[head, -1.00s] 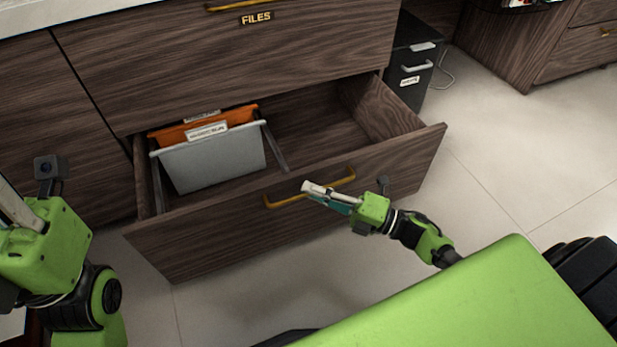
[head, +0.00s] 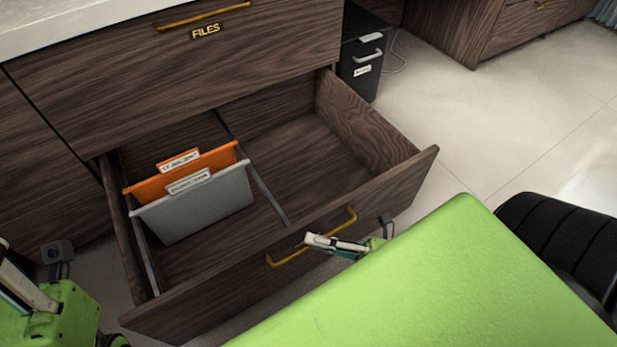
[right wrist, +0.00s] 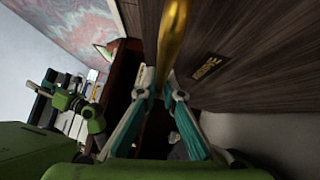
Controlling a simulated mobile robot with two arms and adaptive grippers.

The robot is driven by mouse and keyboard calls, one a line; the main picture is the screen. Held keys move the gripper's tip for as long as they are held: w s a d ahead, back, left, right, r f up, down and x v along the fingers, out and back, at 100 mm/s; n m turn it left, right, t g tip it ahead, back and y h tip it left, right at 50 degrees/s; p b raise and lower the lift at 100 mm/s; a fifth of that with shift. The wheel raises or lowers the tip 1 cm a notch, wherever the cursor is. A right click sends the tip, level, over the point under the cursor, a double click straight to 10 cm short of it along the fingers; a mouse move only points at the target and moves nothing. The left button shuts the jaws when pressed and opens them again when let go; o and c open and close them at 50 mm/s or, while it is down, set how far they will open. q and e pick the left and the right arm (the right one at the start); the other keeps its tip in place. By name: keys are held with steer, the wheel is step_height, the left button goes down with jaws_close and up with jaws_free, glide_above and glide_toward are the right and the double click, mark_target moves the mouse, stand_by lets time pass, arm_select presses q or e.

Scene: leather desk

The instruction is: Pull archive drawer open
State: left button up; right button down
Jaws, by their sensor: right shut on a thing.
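The lower archive drawer is pulled well out of the dark wood cabinet in the head view; its front panel (head: 405,187) faces me. A brass bar handle (head: 287,258) is on that front. My right gripper (head: 310,240) is shut on the handle near its middle. In the right wrist view the brass handle (right wrist: 173,45) runs between the two fingers (right wrist: 165,80). Inside the drawer hang an orange file folder (head: 150,188) and a grey file folder (head: 195,212). My left gripper (head: 25,290) is at the lower left edge, partly cut off, away from the drawer.
The closed upper drawer (head: 150,95) bears a FILES label (head: 206,31). A small black cabinet (head: 361,60) stands beside the desk. Pale floor (head: 480,110) lies open on the right. My green body covers the lower right.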

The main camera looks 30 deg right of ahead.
steer(key=shift+s, duration=0.55)
steer(key=c, duration=2.4)
jaws_free()
steer(key=shift+c, duration=0.2)
steer(key=shift+d, duration=0.1)
steer(key=v, duration=1.2)
steer(key=shift+f, duration=0.1)
